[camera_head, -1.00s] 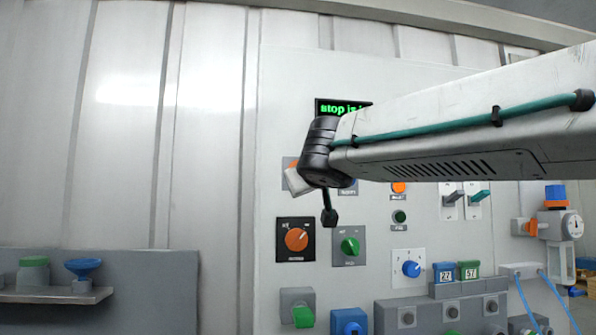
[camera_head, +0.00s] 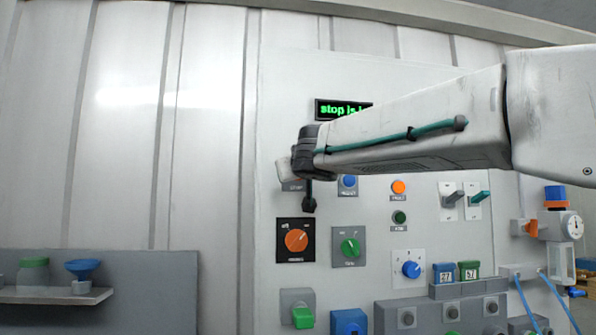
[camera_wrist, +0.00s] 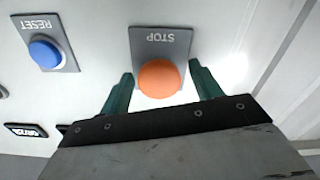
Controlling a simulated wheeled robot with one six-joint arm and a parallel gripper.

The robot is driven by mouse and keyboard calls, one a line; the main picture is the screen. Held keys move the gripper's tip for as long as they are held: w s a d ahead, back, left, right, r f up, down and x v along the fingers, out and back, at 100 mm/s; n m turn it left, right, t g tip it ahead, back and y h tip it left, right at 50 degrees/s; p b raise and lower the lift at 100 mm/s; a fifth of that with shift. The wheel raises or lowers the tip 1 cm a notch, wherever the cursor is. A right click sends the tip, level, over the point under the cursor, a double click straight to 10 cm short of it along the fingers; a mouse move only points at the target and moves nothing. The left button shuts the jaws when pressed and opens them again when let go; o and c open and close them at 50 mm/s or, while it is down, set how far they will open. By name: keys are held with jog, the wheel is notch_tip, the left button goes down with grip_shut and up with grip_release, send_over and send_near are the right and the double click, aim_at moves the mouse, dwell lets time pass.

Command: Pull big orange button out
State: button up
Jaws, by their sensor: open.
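The big orange button (camera_wrist: 159,79) sits on a grey plate (camera_wrist: 160,43) marked STOP, seen upside down in the wrist view. My gripper (camera_wrist: 160,84) is open, with one green finger on each side of the button. Whether the fingers touch it cannot be told. In the head view my gripper and wrist hide the button; only part of the plate's lower label (camera_head: 292,187) shows below them. A display (camera_head: 343,109) above reads "stop is" in green, its end cut off by my arm.
A blue RESET button (camera_wrist: 46,53) is beside the STOP plate. Below are an orange knob (camera_head: 296,240), a green knob (camera_head: 350,247) and a blue knob (camera_head: 411,269). A smaller orange button (camera_head: 399,187) and two levers (camera_head: 465,197) are to the right. Bare wall is to the left.

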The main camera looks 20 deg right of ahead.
jog(key=c, duration=1.3)
jog(key=shift+s, duration=0.45)
jog(key=shift+c, duration=0.4)
jog(key=shift+s+a, duration=0.1)
jog(key=shift+s, duration=0.05)
jog(key=o, duration=1.4)
jog(key=shift+s, duration=0.1)
jog(key=s, duration=0.5)
jog(key=s+a, duration=0.1)
jog(key=s, duration=0.1)
jog(key=shift+s+a, duration=0.1)
jog(key=shift+s, duration=0.2)
